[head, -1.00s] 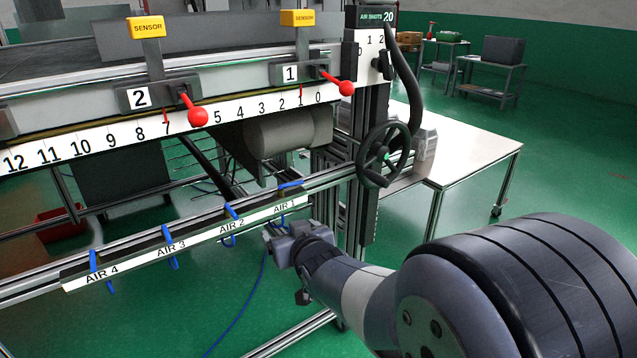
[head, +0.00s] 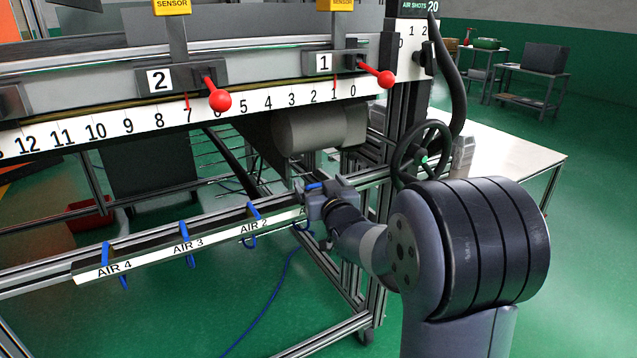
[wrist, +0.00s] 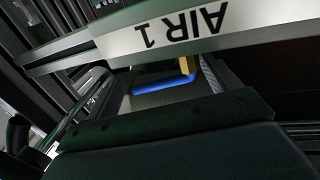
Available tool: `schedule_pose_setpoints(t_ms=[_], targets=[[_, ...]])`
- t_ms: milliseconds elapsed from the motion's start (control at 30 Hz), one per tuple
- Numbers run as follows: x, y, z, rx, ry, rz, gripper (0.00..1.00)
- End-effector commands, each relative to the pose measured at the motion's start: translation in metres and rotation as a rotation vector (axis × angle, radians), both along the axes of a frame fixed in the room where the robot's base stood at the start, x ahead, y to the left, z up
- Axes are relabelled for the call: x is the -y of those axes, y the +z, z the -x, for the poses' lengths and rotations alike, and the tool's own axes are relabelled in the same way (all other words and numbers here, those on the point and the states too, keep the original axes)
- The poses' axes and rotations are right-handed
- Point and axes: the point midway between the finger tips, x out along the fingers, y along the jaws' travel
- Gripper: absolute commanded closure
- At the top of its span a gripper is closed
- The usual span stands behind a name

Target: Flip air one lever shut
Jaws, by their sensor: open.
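The air one lever is a blue handle on the valve rail. It shows in the wrist view (wrist: 165,78) as a blue bar lying crosswise beside a brass-coloured fitting (wrist: 187,65). In the head view only a bit of blue (head: 314,186) shows at my gripper. The AIR 1 label (wrist: 180,32) is upside down in the wrist view and mostly hidden behind my gripper in the head view. My gripper (head: 311,192) is open at the rail. In the wrist view the lever appears between its fingers; I cannot tell whether they touch it.
The AIR 2 lever (head: 254,211), AIR 3 lever (head: 184,235) and AIR 4 lever (head: 106,254) stand along the rail to the left, crossing it. A handwheel (head: 422,152) and a white table (head: 510,165) are to the right. A grey roller (head: 315,130) hangs above.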

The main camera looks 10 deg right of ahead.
Motion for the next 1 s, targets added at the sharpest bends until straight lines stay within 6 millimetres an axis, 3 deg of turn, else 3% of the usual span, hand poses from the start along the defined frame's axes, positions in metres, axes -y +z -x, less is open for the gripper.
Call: schedule_pose_setpoints(t_ms=[200, 500, 1000], targets=[[-0.002, 0.0, -0.017, -0.001, -0.001, -0.001, 0.16], [-0.002, 0.0, -0.019, 0.0, -0.001, -0.001, 0.16], [-0.001, 0.0, -0.018, -0.001, -0.001, -0.001, 0.56]])
